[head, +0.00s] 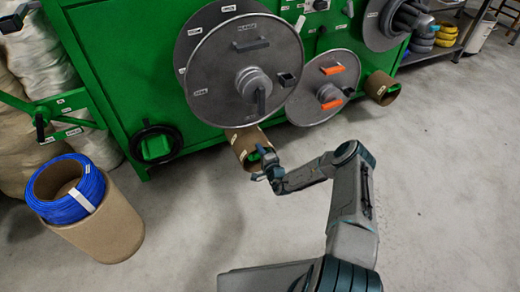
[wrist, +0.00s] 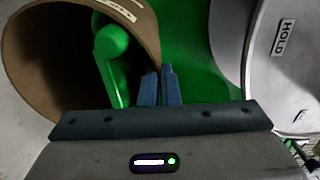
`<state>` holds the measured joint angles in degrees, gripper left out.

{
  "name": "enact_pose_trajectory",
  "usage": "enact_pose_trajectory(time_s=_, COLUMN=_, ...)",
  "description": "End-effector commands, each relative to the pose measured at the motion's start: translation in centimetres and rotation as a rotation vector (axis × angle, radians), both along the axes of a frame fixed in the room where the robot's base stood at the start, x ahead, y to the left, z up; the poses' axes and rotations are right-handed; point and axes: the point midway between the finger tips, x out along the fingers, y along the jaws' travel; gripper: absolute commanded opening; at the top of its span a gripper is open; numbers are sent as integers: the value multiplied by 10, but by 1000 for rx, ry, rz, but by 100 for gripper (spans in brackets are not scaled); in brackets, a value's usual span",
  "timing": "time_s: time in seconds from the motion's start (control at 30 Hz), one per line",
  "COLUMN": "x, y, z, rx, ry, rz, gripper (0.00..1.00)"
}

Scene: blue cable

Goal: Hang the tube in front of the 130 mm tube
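A brown cardboard tube (head: 241,144) with a pale label is at the lower front of the green machine, below the big reel. In the wrist view the tube (wrist: 32,62) is large, and a green peg (wrist: 108,62) with a rounded end shows inside its opening. My gripper (head: 259,158) is at the tube's right rim. In the wrist view its two blue fingers (wrist: 160,82) are close together, pinching the tube's wall. A second brown tube (head: 382,88) with a label sits at the machine's right. The label sizes are too small to read.
A blue cable coil (head: 72,208) sits on a cardboard drum (head: 112,230) at left. The floor (head: 440,180) at right is clear.

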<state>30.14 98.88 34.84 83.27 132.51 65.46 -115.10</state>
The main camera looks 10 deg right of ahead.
Motion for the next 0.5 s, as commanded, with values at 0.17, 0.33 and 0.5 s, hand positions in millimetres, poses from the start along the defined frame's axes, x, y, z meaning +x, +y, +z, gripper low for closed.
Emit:
enact_pose_trajectory(time_s=0.17, x=0, y=0, z=-3, rx=0, ry=0, rz=0, gripper=0)
enact_pose_trajectory(time_s=0.33, x=0, y=0, z=-3, rx=0, ry=-1, rz=0, gripper=0)
enact_pose_trajectory(time_s=0.5, x=0, y=0, z=-3, rx=0, ry=-1, rz=0, gripper=14)
